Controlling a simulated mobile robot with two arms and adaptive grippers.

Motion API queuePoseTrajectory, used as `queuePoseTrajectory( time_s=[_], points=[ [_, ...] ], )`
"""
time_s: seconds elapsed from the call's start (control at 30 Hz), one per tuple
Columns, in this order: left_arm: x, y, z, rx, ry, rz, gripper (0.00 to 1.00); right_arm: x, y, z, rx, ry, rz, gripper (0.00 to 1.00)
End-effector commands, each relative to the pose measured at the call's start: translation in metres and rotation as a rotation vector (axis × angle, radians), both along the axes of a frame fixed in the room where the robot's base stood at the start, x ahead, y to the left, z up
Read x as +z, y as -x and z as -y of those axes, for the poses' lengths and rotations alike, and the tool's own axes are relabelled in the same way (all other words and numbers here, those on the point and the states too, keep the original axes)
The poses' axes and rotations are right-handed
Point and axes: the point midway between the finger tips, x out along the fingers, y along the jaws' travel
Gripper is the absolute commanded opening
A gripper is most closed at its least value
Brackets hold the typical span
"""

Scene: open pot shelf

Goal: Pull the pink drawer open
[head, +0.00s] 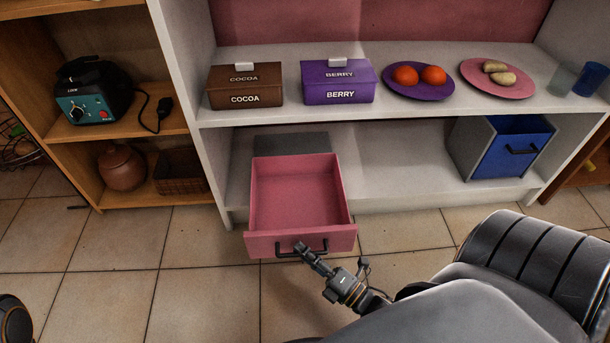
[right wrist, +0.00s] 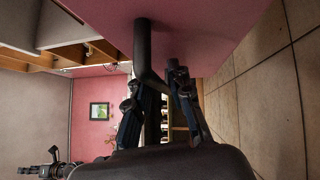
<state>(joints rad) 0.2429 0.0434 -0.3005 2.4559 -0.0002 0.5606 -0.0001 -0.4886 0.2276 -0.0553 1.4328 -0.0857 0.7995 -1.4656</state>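The pink drawer (head: 300,195) is pulled well out of the lower shelf on the left and is empty. Its dark bar handle (head: 286,252) is on the front panel. My right gripper (head: 302,249) is at the right part of this handle. In the right wrist view the handle (right wrist: 141,45) runs down between the fingers of my right gripper (right wrist: 160,88), which look shut on it. A small dark gripper, which seems to be my left one (right wrist: 42,165), shows at the lower left of that view; its fingers are too small to read.
A white shelf (head: 400,115) carries a brown cocoa box (head: 245,87), a purple berry box (head: 338,82), plates with food and cups. A blue-fronted drawer (head: 512,155) sits at the lower right. The tiled floor (head: 110,290) is clear left of the pink drawer.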

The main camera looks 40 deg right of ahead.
Motion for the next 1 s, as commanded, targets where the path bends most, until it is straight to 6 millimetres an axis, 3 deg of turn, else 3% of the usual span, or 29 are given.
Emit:
queuePoseTrajectory(
  time_s=[0.17,0.63,0.8,1.0],
  points=[
    [0.001,0.001,0.0,0.001,0.0,0.003,0.4,-0.003,0.013,0.003,0.0,0.001,-0.003,0.21],
    [0.0,0.0,0.0,0.0,0.0,0.001,0.4,-0.015,0.1,0.025,0.0,0.0,-0.003,0.21],
    [0.0,0.0,0.0,0.0,0.0,0.001,0.4,-0.017,0.114,0.028,-0.001,-0.001,-0.001,0.21],
    [0.0,0.0,0.0,0.0,0.0,0.001,0.4,-0.017,0.116,0.029,-0.001,0.0,0.0,0.21]
  ],
)
